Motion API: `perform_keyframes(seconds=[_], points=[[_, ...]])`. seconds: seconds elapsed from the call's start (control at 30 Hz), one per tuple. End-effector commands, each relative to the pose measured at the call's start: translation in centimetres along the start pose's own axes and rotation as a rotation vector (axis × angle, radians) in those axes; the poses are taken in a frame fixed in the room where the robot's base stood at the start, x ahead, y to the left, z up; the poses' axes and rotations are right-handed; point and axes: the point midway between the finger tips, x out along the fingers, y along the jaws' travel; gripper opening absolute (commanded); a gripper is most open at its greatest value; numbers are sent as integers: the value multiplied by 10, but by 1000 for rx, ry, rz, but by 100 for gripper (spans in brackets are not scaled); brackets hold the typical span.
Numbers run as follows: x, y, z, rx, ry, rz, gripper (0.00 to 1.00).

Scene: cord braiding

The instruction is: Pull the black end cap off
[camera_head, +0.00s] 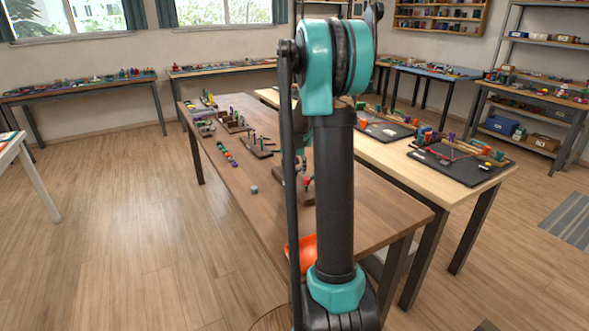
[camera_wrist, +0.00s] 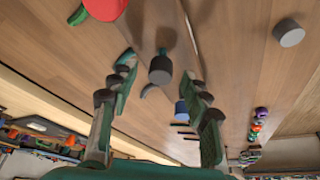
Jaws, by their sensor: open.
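In the wrist view a dark grey-black cylinder (camera_wrist: 160,70), which looks like the black end cap, shows between the fingertips of my gripper (camera_wrist: 158,67). A small teal piece (camera_wrist: 164,51) shows right at its far end. My gripper is open, with one finger on each side of the dark cylinder and a visible gap to both. I cannot tell how far the cylinder is beyond the fingertips. In the head view my arm hides the gripper and the cap.
A loose grey cylinder (camera_head: 254,189) stands on the brown table (camera_head: 240,174); it also shows in the wrist view (camera_wrist: 289,33). An orange bowl (camera_head: 302,252) is near the table's front, partly behind my arm. A blue cylinder (camera_wrist: 181,110) is near one finger.

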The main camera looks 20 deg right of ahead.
Motion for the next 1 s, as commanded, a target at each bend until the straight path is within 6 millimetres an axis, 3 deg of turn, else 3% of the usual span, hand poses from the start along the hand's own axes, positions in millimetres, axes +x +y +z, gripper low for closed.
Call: perform_keyframes(seconds=[0.27, 0.67, 0.7, 0.73, 0.87, 1.0], points=[[1, 0, 0, 0, 0, 0, 48], [1, 0, 0, 0, 0, 0, 0], [1, 0, 0, 0, 0, 0, 0], [1, 0, 0, 0, 0, 0, 18], [1, 0, 0, 0, 0, 0, 2], [1, 0, 0, 0, 0, 0, 0]])
